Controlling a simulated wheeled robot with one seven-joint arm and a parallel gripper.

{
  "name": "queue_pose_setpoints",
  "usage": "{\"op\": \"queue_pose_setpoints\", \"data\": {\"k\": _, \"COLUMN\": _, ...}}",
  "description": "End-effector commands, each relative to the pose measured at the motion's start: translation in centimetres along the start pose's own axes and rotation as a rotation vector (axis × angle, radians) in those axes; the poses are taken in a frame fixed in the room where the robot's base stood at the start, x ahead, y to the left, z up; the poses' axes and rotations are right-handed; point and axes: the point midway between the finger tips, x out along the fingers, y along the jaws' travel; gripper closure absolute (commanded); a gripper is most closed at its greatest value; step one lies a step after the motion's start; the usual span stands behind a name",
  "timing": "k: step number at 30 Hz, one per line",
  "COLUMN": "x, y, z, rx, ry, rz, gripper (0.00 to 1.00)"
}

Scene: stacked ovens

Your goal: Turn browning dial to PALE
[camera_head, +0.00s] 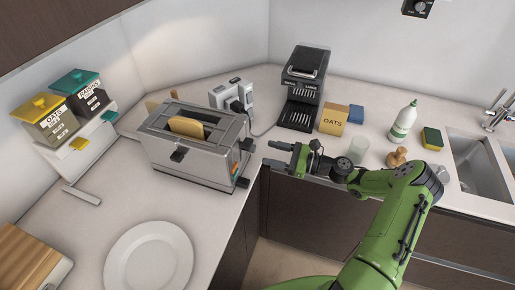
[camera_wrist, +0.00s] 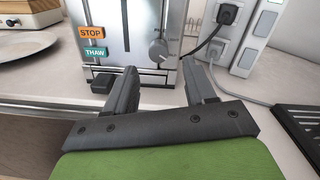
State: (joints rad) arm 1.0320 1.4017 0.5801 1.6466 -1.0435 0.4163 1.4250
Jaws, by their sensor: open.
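The browning dial (camera_wrist: 159,50) is a grey knob on the toaster's end face in the wrist view, right of a vertical lever slot. A lighter pointer shows on it, but I cannot read any PALE marking. Orange STOP (camera_wrist: 91,33) and teal THAW (camera_wrist: 95,54) buttons sit left of the slot. The silver toaster (camera_head: 198,150) stands on the counter in the head view, with bread in a slot. My gripper (camera_head: 283,156) is open and empty, just right of the toaster's end. In the wrist view its fingers (camera_wrist: 163,85) are apart, below and in front of the dial, not touching it.
A white plate (camera_head: 148,260) lies at the front left.

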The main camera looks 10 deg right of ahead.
Motion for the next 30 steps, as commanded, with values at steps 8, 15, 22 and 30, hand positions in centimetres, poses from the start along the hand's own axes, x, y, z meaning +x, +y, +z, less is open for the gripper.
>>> {"op": "queue_pose_setpoints", "data": {"k": 8, "x": 5.0, "y": 0.1, "z": 0.0, "rx": 0.000, "ry": -0.001, "rz": 0.002, "gripper": 0.45}}
{"op": "queue_pose_setpoints", "data": {"k": 15, "x": 5.5, "y": 0.0, "z": 0.0, "rx": 0.000, "ry": 0.000, "rz": 0.000, "gripper": 0.45}}
{"op": "queue_pose_setpoints", "data": {"k": 22, "x": 5.5, "y": 0.0, "z": 0.0, "rx": 0.000, "ry": 0.000, "rz": 0.000, "gripper": 0.70}}
{"op": "queue_pose_setpoints", "data": {"k": 30, "x": 5.5, "y": 0.0, "z": 0.0, "rx": -0.001, "ry": 0.000, "rz": 0.000, "gripper": 1.00}}
